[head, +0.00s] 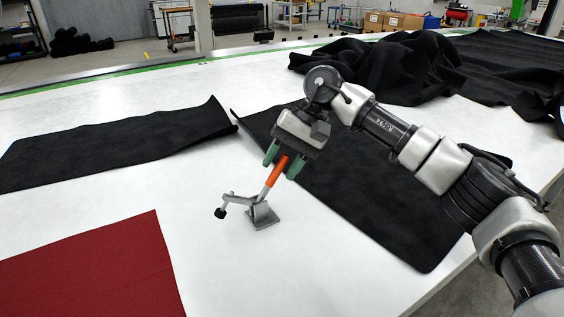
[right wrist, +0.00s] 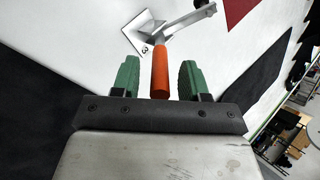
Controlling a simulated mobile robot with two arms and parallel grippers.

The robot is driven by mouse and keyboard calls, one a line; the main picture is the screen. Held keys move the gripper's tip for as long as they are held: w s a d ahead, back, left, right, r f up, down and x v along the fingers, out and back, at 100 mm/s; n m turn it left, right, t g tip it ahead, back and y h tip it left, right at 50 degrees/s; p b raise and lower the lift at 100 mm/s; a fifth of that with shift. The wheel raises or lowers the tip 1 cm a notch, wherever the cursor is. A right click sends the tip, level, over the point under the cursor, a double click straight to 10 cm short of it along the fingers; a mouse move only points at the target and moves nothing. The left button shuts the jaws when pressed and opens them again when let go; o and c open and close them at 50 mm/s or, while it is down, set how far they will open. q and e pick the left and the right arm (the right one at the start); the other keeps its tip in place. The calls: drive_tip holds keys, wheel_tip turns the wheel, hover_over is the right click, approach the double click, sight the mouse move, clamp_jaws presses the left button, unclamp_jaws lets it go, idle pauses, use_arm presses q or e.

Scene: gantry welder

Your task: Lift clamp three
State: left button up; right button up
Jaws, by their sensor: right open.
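Clamp three is a grey metal toggle clamp (head: 262,214) with an orange handle (head: 275,172) and a black-tipped arm. It stands on the white table in the middle of the head view. In the right wrist view its base plate (right wrist: 138,37) bears the number 3. My right gripper (head: 284,168) has green fingers and is open. In the right wrist view the orange handle (right wrist: 160,72) stands between the two fingers, with a gap on each side. My left gripper is not in view.
Black cloth (head: 110,140) lies left of the clamp, and another black piece (head: 390,210) lies to its right. A red cloth (head: 95,270) lies at the front left. A crumpled black heap (head: 400,65) is at the back. White table (head: 215,180) is bare around the clamp.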

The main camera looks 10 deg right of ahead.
sight(270, 178)
drive_tip(key=v, duration=1)
drive_tip(key=shift+w+d+r, duration=0.2)
drive_tip(key=shift+r, duration=0.15)
